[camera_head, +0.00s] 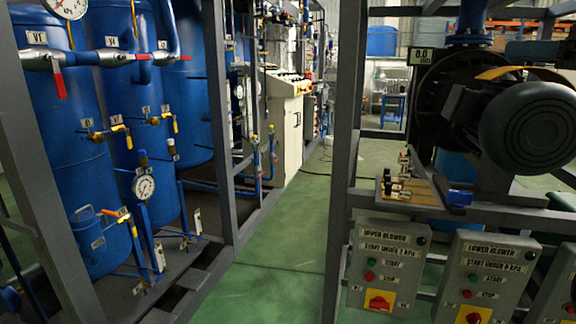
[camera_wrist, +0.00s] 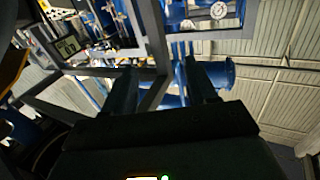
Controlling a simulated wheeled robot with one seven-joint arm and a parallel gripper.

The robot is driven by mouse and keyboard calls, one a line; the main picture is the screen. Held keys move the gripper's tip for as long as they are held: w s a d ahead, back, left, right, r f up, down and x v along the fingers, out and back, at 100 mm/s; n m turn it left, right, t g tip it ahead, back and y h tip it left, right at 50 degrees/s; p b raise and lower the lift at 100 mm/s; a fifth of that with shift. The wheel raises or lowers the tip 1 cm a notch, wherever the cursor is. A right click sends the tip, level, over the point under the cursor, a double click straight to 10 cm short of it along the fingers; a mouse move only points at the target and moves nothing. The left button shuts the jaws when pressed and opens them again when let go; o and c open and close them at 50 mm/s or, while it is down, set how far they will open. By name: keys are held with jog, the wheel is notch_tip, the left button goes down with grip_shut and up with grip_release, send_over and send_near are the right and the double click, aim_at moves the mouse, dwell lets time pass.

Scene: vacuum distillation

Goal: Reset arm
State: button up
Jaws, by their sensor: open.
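My gripper (camera_wrist: 160,70) shows in the wrist view, with two dark fingers standing apart and nothing between them. It is open and empty. Behind the fingers, the wrist view shows grey frame bars, blue pipework (camera_wrist: 215,72) and a round gauge (camera_wrist: 218,10), with ribbed wall panels (camera_wrist: 285,85) to the right. My gripper does not show in the head view.
Blue tanks (camera_head: 85,160) with valves and a pressure gauge (camera_head: 144,187) stand inside a grey frame on the left. A blower motor (camera_head: 530,128) and control boxes (camera_head: 387,267) occupy the right frame. A green floor aisle (camera_head: 285,235) runs clear between them.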

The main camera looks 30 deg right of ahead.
jog(key=w+a+f+m+h, duration=0.1)
jog(key=w+a+f+m, duration=0.15)
jog(key=f, duration=0.45)
jog(key=w+a+f+m+h, duration=0.2)
jog(key=w+f, duration=0.2)
jog(key=f, duration=0.3)
jog(key=w+a+f+m+h, duration=0.1)
jog(key=w+a+f+m, duration=0.2)
jog(key=f, duration=0.5)
jog(key=s+a+f+m+g+h, duration=0.1)
jog(key=a+f+h, duration=0.1)
jog(key=a+f, duration=0.65)
jog(key=s+a+f+m+g+h, duration=0.1)
jog(key=a+f+m, duration=0.1)
jog(key=a+f, duration=0.65)
jog(key=s+a+f+n+g+h, duration=0.1)
jog(key=s+a+f+n, duration=0.1)
jog(key=s+a+f, duration=1.05)
jog(key=s+a+r+n+y, duration=0.1)
jog(key=s+a+r, duration=0.3)
jog(key=s, duration=0.6)
jog(key=s+a+r+n+y, duration=0.1)
jog(key=s+a+r+n, duration=0.3)
jog(key=s, duration=0.6)
jog(key=shift+r+n+y, duration=0.3)
jog(key=shift+r+n, duration=0.05)
jog(key=shift+r, duration=0.15)
jog(key=shift+w, duration=0.1)
